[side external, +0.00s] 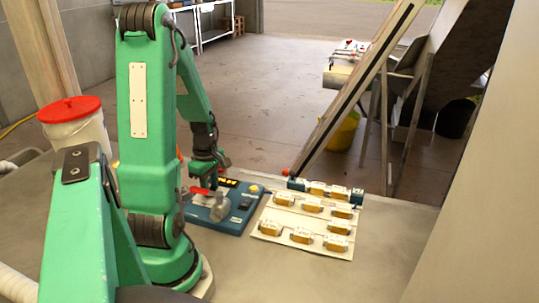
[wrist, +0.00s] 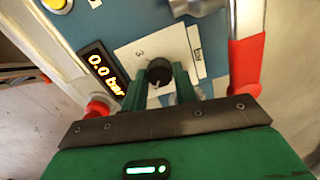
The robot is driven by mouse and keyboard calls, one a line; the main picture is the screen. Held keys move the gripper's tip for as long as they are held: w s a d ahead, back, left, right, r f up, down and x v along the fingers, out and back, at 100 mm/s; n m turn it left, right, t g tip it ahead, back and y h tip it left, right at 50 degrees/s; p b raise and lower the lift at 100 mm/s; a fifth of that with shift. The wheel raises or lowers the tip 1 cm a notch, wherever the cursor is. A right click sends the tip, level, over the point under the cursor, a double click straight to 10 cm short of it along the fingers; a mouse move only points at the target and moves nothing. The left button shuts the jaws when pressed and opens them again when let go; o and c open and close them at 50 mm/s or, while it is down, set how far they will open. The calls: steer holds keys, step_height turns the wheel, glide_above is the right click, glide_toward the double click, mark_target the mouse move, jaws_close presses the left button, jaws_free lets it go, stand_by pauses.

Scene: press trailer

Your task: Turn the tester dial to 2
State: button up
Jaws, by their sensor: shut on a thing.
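The blue tester (side external: 236,222) lies on the bench in front of my arm in the side view; its blue top (wrist: 100,20) fills the upper wrist view. Its black tester dial (wrist: 159,71) sits on a white scale plate (wrist: 135,52), where a "3" shows; other marks are hidden. The dial setting cannot be read. The tester display (wrist: 102,73) reads 0.0 bar. My gripper (wrist: 158,80) is shut on the dial, one green finger on each side. In the side view my gripper (side external: 208,183) points down at the tester, its fingertips partly hidden.
A red lever (wrist: 246,65) stands close to the right of my gripper, and a red knob (wrist: 97,109) is at its left. A yellow button (wrist: 56,4) is on the tester. White boards with yellow parts (side external: 305,222) lie beside the tester. A red-lidded bucket (side external: 75,120) stands behind.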

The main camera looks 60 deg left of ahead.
mark_target(211, 189)
steer(key=m, duration=1)
stand_by(0.4)
steer(key=o, duration=1)
steer(key=shift+c, duration=0.2)
steer(key=shift+r, duration=0.1)
steer(key=shift+r, duration=3.85)
